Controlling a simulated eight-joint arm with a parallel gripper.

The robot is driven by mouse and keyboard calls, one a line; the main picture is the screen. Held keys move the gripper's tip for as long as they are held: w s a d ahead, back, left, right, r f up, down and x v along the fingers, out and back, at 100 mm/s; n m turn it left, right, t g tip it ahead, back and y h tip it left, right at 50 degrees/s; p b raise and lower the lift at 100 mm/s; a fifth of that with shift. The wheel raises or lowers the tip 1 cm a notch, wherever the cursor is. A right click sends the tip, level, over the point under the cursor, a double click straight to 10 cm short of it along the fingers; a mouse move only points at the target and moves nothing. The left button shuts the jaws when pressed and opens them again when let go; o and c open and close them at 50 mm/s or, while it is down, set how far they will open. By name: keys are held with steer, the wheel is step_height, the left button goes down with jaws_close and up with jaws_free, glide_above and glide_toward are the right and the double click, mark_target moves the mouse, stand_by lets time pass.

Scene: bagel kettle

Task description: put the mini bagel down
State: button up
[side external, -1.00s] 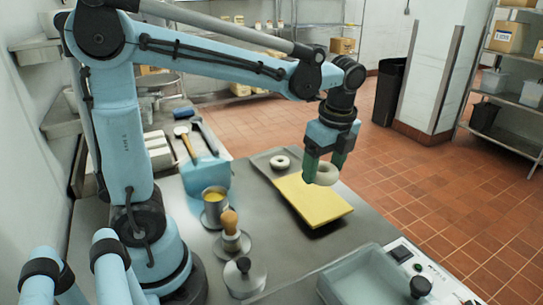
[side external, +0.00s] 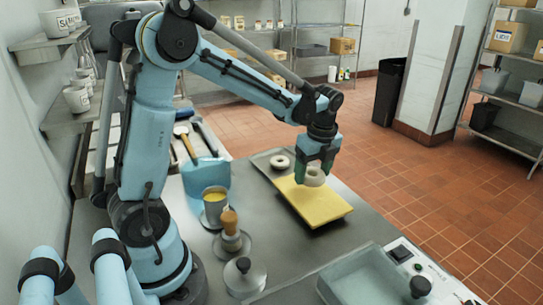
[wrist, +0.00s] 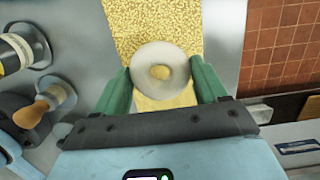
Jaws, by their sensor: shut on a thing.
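The mini bagel (side external: 315,178) is a pale ring with a hole in its middle. My gripper (side external: 315,176) is shut on it, over the yellow board (side external: 317,207). In the wrist view the bagel (wrist: 147,72) sits between the two green fingers (wrist: 160,88), and yellow speckled surface shows through its hole. I cannot tell whether the bagel touches the board or hangs just above it.
Another bagel (side external: 279,161) lies on a grey tray (side external: 259,158) behind the board. A cup of yellow stuff (side external: 215,205), a wooden-handled tool (side external: 231,232) and a knobbed weight (side external: 244,272) stand left of the board. A glass-lidded basin (side external: 365,280) is in front.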

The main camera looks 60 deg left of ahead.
mark_target(310, 193)
steer(key=shift+f, duration=1.9)
steer(key=o, duration=1.1)
steer(key=shift+f, duration=0.15)
